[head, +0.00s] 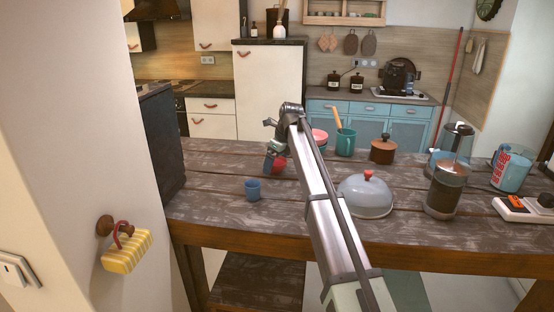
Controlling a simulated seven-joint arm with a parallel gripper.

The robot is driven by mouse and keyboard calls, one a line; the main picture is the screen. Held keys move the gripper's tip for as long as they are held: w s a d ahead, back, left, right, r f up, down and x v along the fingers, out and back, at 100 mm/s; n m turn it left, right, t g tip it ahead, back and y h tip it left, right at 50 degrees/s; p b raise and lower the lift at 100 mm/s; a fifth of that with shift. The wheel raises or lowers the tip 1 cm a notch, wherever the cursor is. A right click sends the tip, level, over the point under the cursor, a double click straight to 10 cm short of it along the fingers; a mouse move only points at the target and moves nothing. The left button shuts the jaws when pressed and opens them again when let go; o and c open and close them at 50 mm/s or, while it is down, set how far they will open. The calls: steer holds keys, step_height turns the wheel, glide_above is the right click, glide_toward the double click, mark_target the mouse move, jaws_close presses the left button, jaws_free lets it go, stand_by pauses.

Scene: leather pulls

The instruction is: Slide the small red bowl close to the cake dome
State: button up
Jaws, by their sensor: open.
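The small red bowl (280,167) sits on the wooden table, left of my arm. My gripper (270,162) is at its left side and covers part of it; I cannot tell whether they touch. The gripper is open, with its fingers pointing down. The cake dome (366,197) is a pale grey-blue cover with a red knob, right of my arm and nearer the front edge. My arm passes between the bowl and the dome in this view.
A blue cup (253,190) stands in front of the bowl. A pinkish-red dish (320,136) is partly hidden behind my arm, beside a teal mug (346,143). A brown lidded pot (383,150) and a French press (443,190) stand to the right. The table's left front is clear.

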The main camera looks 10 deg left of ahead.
steer(key=shift+c, duration=0.4)
steer(key=c, duration=0.8)
steer(key=shift+s+d, duration=0.2)
steer(key=shift+d, duration=3.3)
steer(key=shift+s+d, duration=0.15)
steer(key=shift+d, duration=3.3)
steer(key=o, duration=0.9)
steer(key=shift+r, duration=0.15)
steer(key=v, duration=1.3)
steer(key=shift+d+r, duration=0.1)
steer(key=shift+r, duration=0.2)
